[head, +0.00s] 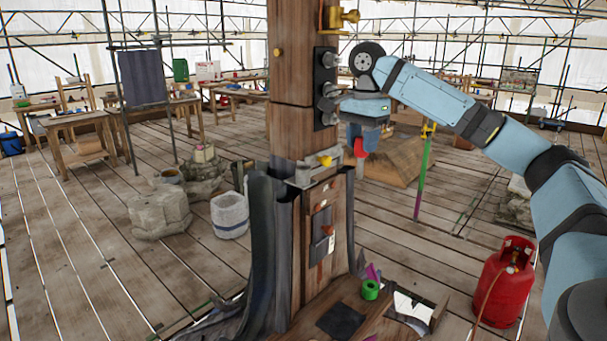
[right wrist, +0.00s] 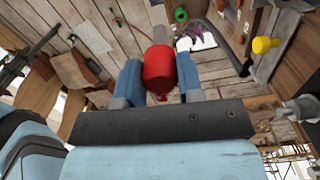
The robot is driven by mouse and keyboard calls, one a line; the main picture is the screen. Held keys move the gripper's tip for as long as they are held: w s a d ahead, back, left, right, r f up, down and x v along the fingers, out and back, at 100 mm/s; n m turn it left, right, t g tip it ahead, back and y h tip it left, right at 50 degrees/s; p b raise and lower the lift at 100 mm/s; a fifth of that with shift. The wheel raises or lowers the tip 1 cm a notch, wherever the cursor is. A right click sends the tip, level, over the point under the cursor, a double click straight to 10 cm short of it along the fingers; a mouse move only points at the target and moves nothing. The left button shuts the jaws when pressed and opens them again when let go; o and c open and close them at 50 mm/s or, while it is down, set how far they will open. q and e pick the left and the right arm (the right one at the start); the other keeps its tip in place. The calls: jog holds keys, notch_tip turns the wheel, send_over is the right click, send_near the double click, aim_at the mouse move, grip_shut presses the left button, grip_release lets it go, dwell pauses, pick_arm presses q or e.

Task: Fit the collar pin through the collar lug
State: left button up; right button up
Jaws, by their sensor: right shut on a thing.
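My right gripper (head: 360,136) points downward to the right of the wooden post (head: 293,80). It is shut on a red-headed pin (head: 359,149), which I take to be the collar pin. In the right wrist view the pin's red head (right wrist: 159,70) sits between the blue fingers; its shaft is mostly hidden. A grey metal collar (head: 305,178) surrounds the lower post, with a yellow knob (head: 325,160) on its front; a yellow knob also shows in the wrist view (right wrist: 264,45). The pin is apart from the collar, to its right. I cannot clearly make out the lug. My left gripper is out of view.
A green ring (head: 370,290) and a dark square sheet (head: 341,321) lie on the wooden base. A red gas bottle (head: 503,282) stands at right. Dark curved panels (head: 262,235) rise beside the lower post. A coloured pole (head: 420,180) stands behind the gripper.

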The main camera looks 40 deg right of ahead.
jog(key=shift+d+r, duration=0.2)
jog(key=shift+r, duration=0.2)
jog(key=w, duration=0.5)
jog(key=w+a+p, duration=0.1)
jog(key=w, duration=1.1)
jog(key=shift+w+a+p, duration=0.1)
jog(key=shift+a+p, duration=0.2)
jog(key=shift+p, duration=0.05)
jog(key=shift+w+f, duration=0.15)
jog(key=shift+f, duration=0.35)
jog(key=shift+w+f, duration=0.15)
jog(key=shift+f, duration=0.35)
jog(key=shift+s+d+f, duration=0.15)
jog(key=shift+f, duration=2.45)
jog(key=o, duration=0.9)
jog(key=shift+f, duration=0.15)
jog(key=shift+o, duration=0.2)
